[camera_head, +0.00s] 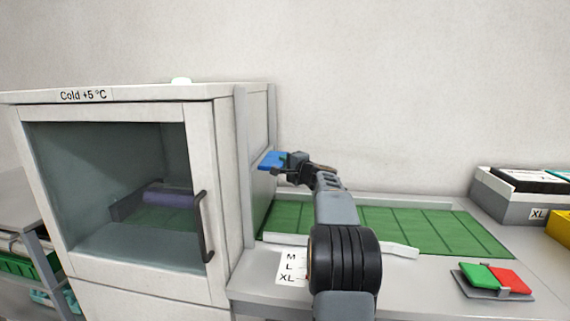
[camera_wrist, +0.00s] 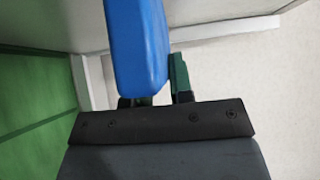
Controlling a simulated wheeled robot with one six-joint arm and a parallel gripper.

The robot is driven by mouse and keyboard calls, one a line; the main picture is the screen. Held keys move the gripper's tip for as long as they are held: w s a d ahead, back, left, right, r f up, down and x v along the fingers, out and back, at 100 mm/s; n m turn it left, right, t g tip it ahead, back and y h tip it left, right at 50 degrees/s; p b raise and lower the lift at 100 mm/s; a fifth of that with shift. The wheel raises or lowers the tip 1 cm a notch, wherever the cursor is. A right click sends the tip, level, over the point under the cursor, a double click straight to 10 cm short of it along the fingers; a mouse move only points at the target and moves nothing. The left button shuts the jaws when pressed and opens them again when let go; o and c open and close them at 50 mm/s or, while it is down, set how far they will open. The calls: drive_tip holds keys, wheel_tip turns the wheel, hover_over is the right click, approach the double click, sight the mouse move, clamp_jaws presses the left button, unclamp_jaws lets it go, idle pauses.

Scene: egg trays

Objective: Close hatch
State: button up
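The hatch (camera_head: 258,118) appears to be the pale panel between two upright rails on the right side of the cold cabinet. A blue handle-like piece (camera_head: 270,160) sticks out at its lower part. The area below the blue piece is partly in shadow, and I cannot tell how far the hatch is open. My gripper (camera_head: 290,168) is at the blue piece. In the wrist view the blue piece (camera_wrist: 136,45) is large and close, with one dark finger just to its right. The other finger is mostly hidden, so its grip is unclear.
The cabinet (camera_head: 170,95) has a closed glass front door with a dark handle (camera_head: 205,228). A green-floored tray area (camera_head: 400,228) lies right of it. A grey XL bin (camera_head: 510,209) is behind.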

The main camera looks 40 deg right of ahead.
drive_tip(key=o, duration=0.4)
drive_tip(key=shift+f, duration=0.35)
drive_tip(key=shift+r, duration=0.1)
drive_tip(key=s+b, duration=0.2)
drive_tip(key=s, duration=1.1)
drive_tip(key=shift+s+d, duration=0.15)
drive_tip(key=shift+s, duration=0.25)
